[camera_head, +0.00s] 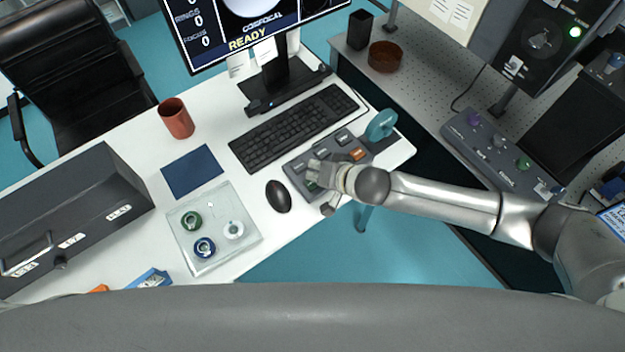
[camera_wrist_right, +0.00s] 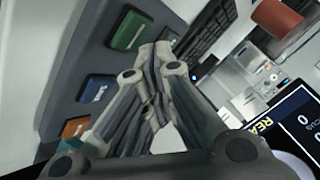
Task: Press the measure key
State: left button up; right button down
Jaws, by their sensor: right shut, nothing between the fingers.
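The grey key pad (camera_head: 293,173) lies on the white desk, right of the mouse. It has several dark keys, a green key (camera_head: 312,186) and an orange key (camera_head: 357,153). The right wrist view shows its green key (camera_wrist_right: 130,30), a blue key (camera_wrist_right: 96,89) and the orange key (camera_wrist_right: 75,128); I cannot read which is the measure key. My right gripper (camera_head: 318,174) is shut and empty over the pad's near side, and hides part of it. In the wrist view its fingertips (camera_wrist_right: 158,55) are beside the green key; contact cannot be told. My left gripper is out of view.
The keyboard (camera_head: 293,128) is behind the pad, the black mouse (camera_head: 278,196) to its left. A teal round-topped object (camera_head: 381,124) stands at the desk's right edge. The monitor (camera_head: 241,40) reads READY. A clear tray (camera_head: 222,235) holds small round parts.

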jog(key=shift+f, duration=0.1)
dwell(0.5)
jog(key=shift+f, duration=0.35)
jog(key=shift+f+b, duration=0.3)
jog(key=shift+f, duration=0.15)
dwell(0.5)
jog(key=shift+r, duration=0.1)
jog(key=shift+r+p, duration=0.8)
jog(key=shift+p, duration=0.15)
notch_tip(320, 180, up, 5)
jog(key=p, duration=0.5)
dwell(0.3)
